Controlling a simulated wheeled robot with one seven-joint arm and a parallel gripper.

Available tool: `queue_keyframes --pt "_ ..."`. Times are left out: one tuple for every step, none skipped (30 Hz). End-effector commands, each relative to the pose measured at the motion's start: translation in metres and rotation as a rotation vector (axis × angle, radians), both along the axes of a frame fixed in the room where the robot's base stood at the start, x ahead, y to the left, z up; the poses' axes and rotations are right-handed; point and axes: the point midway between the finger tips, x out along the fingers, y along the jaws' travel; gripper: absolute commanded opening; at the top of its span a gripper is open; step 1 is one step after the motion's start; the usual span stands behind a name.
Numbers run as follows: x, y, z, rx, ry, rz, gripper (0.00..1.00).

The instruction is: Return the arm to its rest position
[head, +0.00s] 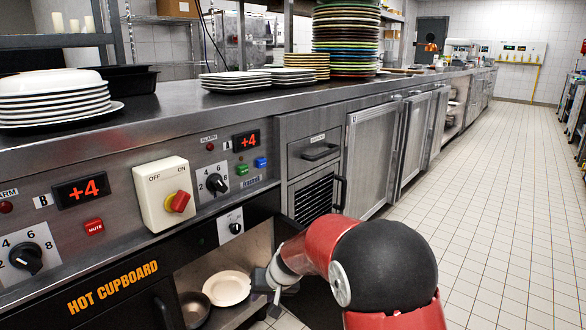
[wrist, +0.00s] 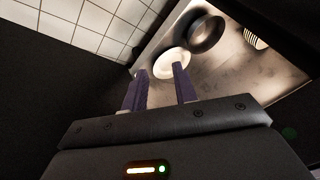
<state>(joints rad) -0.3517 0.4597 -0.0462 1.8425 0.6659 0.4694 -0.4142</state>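My arm, red and black, reaches down in the lower right of the head view. My gripper (head: 265,283) is low in front of the open compartment of the hot cupboard (head: 112,287). In the wrist view the two purple fingers of my gripper (wrist: 160,73) are apart, with nothing seen held between them. A cream plate (head: 228,289) lies in the compartment, just left of my gripper; it also shows beyond the fingertips in the wrist view (wrist: 173,61). A dark bowl (head: 194,309) sits beside it. Whether my gripper touches the plate cannot be told.
The steel counter (head: 172,106) runs above the compartment, with a stack of white plates (head: 52,97) and a tall stack of coloured plates (head: 346,40). A control panel with a red-yellow switch (head: 178,201) faces me. The tiled floor (head: 505,200) at right is clear.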

Motion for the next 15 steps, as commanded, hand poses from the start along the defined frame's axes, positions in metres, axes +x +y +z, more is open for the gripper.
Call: queue_keyframes --pt "-0.007 -0.01 0.023 0.001 -0.009 -0.005 0.28" --pt "-0.012 -0.016 0.034 -0.001 -0.012 -0.006 0.28" --pt "-0.02 -0.025 0.051 -0.003 -0.019 -0.008 0.28" --pt "-0.027 -0.033 0.063 -0.007 -0.021 -0.011 0.28" --pt "-0.035 -0.042 0.077 -0.011 -0.026 -0.014 0.28" --pt "-0.047 -0.053 0.095 -0.017 -0.031 -0.019 0.28" --pt "-0.057 -0.063 0.108 -0.024 -0.036 -0.024 0.28" --pt "-0.068 -0.071 0.119 -0.031 -0.038 -0.027 0.28" --pt "-0.082 -0.084 0.134 -0.043 -0.044 -0.034 0.28" --pt "-0.093 -0.092 0.144 -0.051 -0.046 -0.04 0.28" --pt "-0.104 -0.101 0.154 -0.06 -0.052 -0.046 0.28" --pt "-0.119 -0.112 0.166 -0.073 -0.056 -0.057 0.28" --pt "-0.131 -0.121 0.174 -0.084 -0.06 -0.064 0.28" --pt "-0.143 -0.129 0.181 -0.096 -0.063 -0.073 0.28" --pt "-0.159 -0.14 0.19 -0.113 -0.068 -0.084 0.28"
